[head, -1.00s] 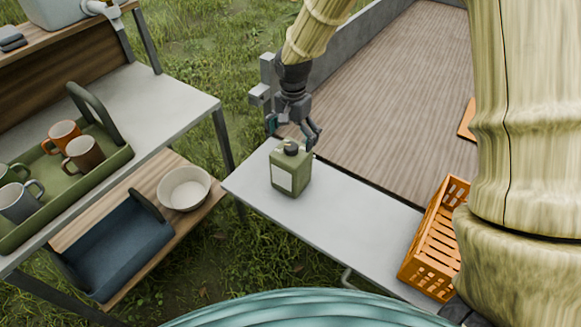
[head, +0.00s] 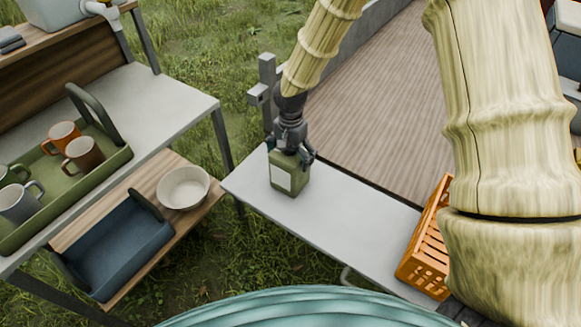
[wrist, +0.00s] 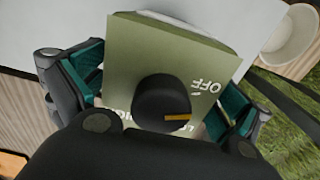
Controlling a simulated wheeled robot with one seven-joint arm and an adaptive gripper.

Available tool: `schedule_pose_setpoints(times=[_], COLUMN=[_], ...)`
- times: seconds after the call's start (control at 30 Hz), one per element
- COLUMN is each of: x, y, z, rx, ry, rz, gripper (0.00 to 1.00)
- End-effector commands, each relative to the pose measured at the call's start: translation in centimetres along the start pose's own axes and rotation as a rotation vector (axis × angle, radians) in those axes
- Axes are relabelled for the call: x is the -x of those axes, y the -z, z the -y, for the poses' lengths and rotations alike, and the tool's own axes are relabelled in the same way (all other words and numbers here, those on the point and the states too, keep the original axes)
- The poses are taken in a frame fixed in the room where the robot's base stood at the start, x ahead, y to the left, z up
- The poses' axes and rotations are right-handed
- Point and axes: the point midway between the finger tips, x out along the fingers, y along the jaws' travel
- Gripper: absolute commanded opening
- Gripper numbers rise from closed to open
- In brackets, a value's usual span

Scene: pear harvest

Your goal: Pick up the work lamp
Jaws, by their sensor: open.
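The work lamp (head: 289,176) is a green box with a pale front panel, upright on the grey metal shelf. In the wrist view the lamp (wrist: 165,50) shows its green top, a black knob with an orange mark, and the word OFF. My gripper (head: 291,158) is right over the lamp, pointing down. In the wrist view its teal-padded fingers stand on either side of the lamp, spread apart. The gripper is open; whether a pad touches the lamp I cannot tell. The lamp's knob is hidden behind the gripper in the head view.
An orange crate (head: 426,252) stands at the right end of the grey shelf (head: 345,217). To the left, a green tray (head: 100,172) holds several mugs. A white bowl (head: 184,188) and a blue tray (head: 118,248) sit on the lower wooden shelf. The shelf between lamp and crate is clear.

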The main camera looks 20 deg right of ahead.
Motion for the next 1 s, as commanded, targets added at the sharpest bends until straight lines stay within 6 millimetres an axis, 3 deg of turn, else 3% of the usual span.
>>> schedule_pose_setpoints(times=[0.13,0.57,1.0], x=[0.02,0.05,0.94], y=[0.01,0.02,0.1], z=[0.01,0.03,0.14], rx=[0.0,0.0,-0.001], ry=[0.0,0.001,0.004], rz=[0.0,0.0,-0.003], gripper=[0.96,0.18,0.17])
